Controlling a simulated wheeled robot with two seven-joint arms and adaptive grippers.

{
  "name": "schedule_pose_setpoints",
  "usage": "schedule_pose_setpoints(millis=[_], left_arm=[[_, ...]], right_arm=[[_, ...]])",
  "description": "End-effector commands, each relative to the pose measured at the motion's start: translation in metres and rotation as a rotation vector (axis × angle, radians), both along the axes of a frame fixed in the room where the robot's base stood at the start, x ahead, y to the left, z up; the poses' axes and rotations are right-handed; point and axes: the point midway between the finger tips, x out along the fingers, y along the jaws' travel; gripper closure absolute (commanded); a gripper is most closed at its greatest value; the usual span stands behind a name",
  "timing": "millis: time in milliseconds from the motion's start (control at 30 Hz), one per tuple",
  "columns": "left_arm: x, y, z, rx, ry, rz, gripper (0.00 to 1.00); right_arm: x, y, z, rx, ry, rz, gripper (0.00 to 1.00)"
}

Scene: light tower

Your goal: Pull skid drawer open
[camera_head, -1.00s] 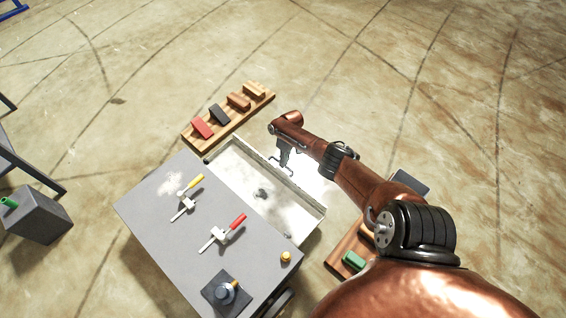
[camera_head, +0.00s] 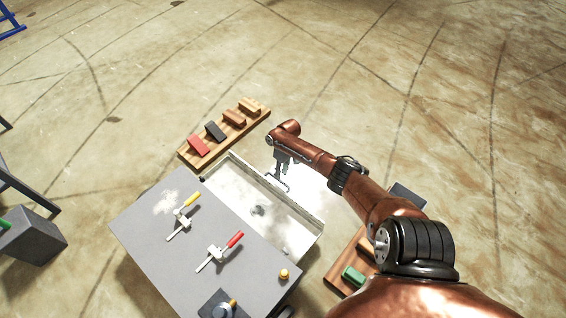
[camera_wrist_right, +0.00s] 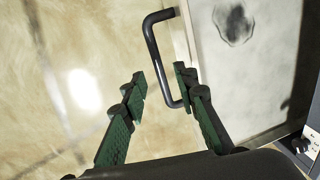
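The skid drawer (camera_head: 304,207) is a pale, worn tray standing out from the grey cabinet (camera_head: 150,225), so its inside shows. Its dark bar handle (camera_wrist_right: 152,50) is on the outer face of the drawer front (camera_wrist_right: 190,45) in the right wrist view. My right gripper (camera_wrist_right: 162,82) is open, its green-padded fingers apart. The lower end of the handle shows between the fingers, which do not visibly clamp it; contact cannot be told. In the head view the right gripper (camera_head: 281,172) is just outside the drawer front. My left gripper is not in view.
Yellow-handled (camera_head: 192,199) and red-handled (camera_head: 235,240) levers and a yellow knob (camera_head: 284,274) are on the cabinet top. A wooden rack (camera_head: 190,160) with coloured blocks stands beyond the drawer. Another wooden rack (camera_head: 340,275) lies at right. The floor beyond is open.

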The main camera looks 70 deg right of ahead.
Motion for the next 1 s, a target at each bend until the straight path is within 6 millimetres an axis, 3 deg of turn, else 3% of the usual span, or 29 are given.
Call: schedule_pose_setpoints(millis=[200, 400, 1000], left_arm=[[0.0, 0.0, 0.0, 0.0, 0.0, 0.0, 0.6], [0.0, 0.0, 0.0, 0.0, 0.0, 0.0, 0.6], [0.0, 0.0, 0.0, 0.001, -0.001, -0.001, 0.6]], right_arm=[[-0.003, -0.01, 0.047, -0.005, -0.003, 0.002, 0.73], [-0.005, -0.014, 0.073, -0.003, -0.001, 0.001, 0.73], [-0.006, -0.015, 0.081, -0.002, 0.0, 0.0, 0.73]])
